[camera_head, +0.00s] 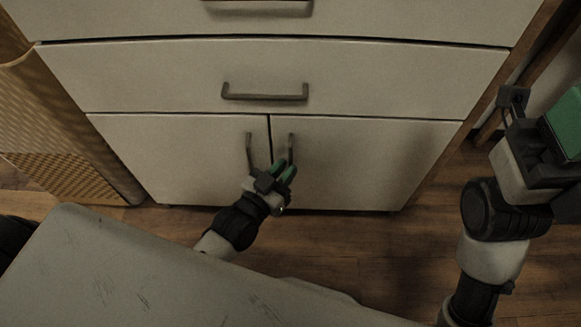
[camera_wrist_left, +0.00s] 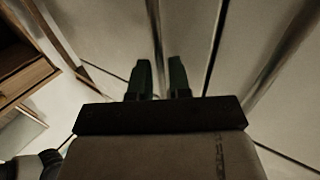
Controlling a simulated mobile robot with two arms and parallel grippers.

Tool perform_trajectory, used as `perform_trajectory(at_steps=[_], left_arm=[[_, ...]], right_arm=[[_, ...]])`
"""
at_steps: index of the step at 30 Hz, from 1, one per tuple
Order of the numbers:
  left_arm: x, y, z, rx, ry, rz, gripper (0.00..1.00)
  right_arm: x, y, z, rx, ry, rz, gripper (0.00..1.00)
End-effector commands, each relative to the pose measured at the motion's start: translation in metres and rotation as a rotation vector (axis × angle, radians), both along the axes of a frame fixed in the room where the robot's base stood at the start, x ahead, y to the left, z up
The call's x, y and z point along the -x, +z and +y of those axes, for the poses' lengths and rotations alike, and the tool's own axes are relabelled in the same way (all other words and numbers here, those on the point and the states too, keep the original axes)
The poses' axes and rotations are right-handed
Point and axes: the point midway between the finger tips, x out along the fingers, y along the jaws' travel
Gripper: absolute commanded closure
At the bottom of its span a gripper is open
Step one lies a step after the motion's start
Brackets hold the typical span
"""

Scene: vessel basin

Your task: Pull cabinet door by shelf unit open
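The cabinet's lower part has two pale doors, a left door (camera_head: 180,160) and a right door (camera_head: 375,165), both looking shut. Each has a dark upright bar handle near the middle seam: the left handle (camera_head: 249,150) and the right handle (camera_head: 291,146). My left gripper (camera_head: 285,171) is at the lower part of the right handle, its green fingers apart. In the left wrist view, a handle bar (camera_wrist_left: 156,45) shows between the open fingers (camera_wrist_left: 159,78); contact cannot be told. My right gripper (camera_head: 562,125) is at the right edge, partly cut off.
Drawers with a dark bar handle (camera_head: 264,92) are above the doors. A woven tan piece (camera_head: 65,130) stands at the left. Wooden framing (camera_head: 490,95) is at the right. Wooden floor (camera_head: 400,245) lies clear before the doors.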

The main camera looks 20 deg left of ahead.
Motion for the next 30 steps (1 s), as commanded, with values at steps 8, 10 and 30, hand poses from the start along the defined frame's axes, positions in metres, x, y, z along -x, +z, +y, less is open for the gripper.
perform_trajectory(at_steps=[8,10,30], left_arm=[[-0.022,-0.001,-0.007,-0.001,0.001,0.001,0.81],[-0.023,0.000,-0.007,-0.001,0.001,0.001,0.81],[-0.021,0.000,-0.007,-0.001,0.005,0.002,1.00]], right_arm=[[0.003,0.004,0.001,0.003,-0.002,-0.032,0.57],[0.003,0.005,0.001,0.003,-0.002,-0.032,0.57],[0.003,0.007,0.001,0.002,-0.002,-0.033,0.57]])
